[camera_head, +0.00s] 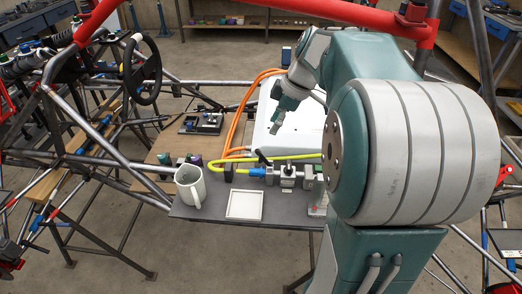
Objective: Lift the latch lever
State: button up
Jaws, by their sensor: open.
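A black base plate with small metal fittings and a dark bar (201,122) lies on the board at the back left of the work surface. A small black lever (263,157) stands tilted on the metal valve fittings (287,174) near the front. I cannot tell for certain which of these carries the latch lever. My gripper (282,107) hangs over the white-grey panel, right of the black plate and above and behind the valve fittings. It is open, holds nothing visible, and is apart from both. My arm hides the right part of the surface.
Chassis tubes and a steering wheel (141,70) stand left; a red tube crosses the top.

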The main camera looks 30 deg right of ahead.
aim_at(257, 149)
jog(key=x, duration=1)
jog(key=shift+w+a+f, duration=0.15)
jog(key=shift+a+f, duration=0.1)
jog(key=shift+a, duration=0.05)
grip_shut()
